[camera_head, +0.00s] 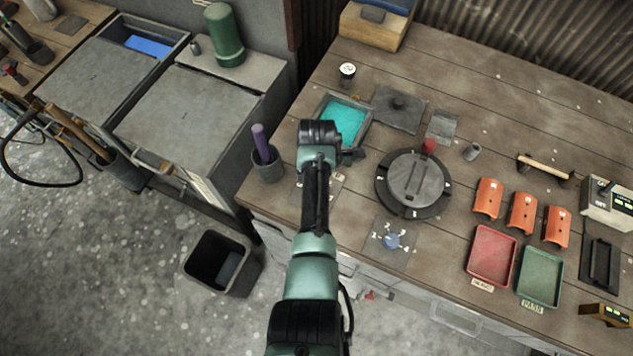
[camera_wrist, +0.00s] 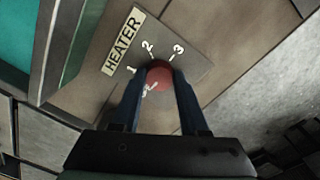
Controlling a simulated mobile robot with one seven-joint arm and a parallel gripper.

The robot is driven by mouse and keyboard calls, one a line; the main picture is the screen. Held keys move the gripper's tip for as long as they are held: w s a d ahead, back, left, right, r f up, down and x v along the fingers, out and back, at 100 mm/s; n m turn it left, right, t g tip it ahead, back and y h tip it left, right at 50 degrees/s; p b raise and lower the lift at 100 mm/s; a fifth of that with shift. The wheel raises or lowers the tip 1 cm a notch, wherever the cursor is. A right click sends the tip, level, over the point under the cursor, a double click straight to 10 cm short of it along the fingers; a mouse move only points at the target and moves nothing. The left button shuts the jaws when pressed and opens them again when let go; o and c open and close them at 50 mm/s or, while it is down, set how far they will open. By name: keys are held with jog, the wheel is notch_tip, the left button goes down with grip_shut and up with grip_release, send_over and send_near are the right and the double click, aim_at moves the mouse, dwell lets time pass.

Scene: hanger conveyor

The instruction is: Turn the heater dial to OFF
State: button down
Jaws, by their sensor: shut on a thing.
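The heater dial (camera_wrist: 159,73) is a round red knob on a grey plate in the wrist view. Beside it are a white HEATER label (camera_wrist: 123,40) and the marks 1, 2 and 3. Another white mark just below the dial is partly hidden, and I cannot read it surely. My gripper (camera_wrist: 157,84) is shut on the dial, one dark finger on each side. Which mark the dial points to cannot be told. In the head view my arm covers the dial, and only part of its plate (camera_head: 330,188) shows.
A teal-filled tray (camera_head: 343,119) stands just behind my gripper. A blue dial (camera_head: 391,241) sits on another plate nearer the front edge. A cup with a purple handle (camera_head: 266,165) stands at the left.

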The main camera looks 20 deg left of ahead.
jog(key=shift+a+r+n, duration=0.1)
jog(key=shift+n, duration=0.4)
jog(key=shift+c, duration=2.2)
grip_release()
notch_tip(320, 180, up, 13)
jog(key=b, duration=0.1)
jog(key=shift+s+d, duration=0.25)
jog(key=shift+s, duration=0.05)
